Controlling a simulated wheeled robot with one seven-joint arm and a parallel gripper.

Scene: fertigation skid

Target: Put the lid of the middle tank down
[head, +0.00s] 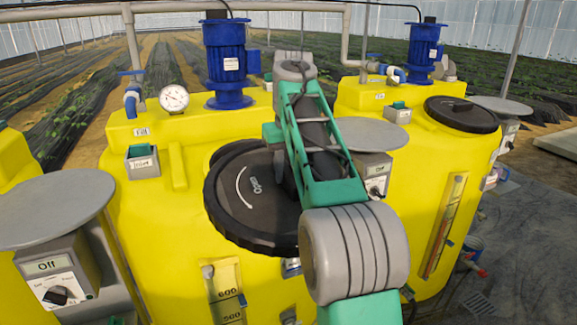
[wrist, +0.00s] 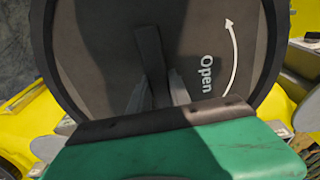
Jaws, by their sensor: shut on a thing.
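The black round lid (head: 238,205) of the middle tank, with a white "Open" arrow, is over the top of the yellow middle tank (head: 150,230) in the head view. It looks tilted, and I cannot tell whether its rim touches the tank. In the wrist view the lid (wrist: 100,45) fills most of the picture, with its raised grip bar (wrist: 150,55) in the middle. My gripper (wrist: 158,92) is shut on this bar. In the head view my arm hides the fingers and the lid's right part. The tank's opening is mostly hidden under the lid.
A blue motor (head: 228,62) and a pressure gauge (head: 174,98) stand behind the lid. Grey round plates (head: 55,208) and (head: 375,134) are on either side, above switch boxes (head: 60,278). The right tank has its own black lid (head: 462,114).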

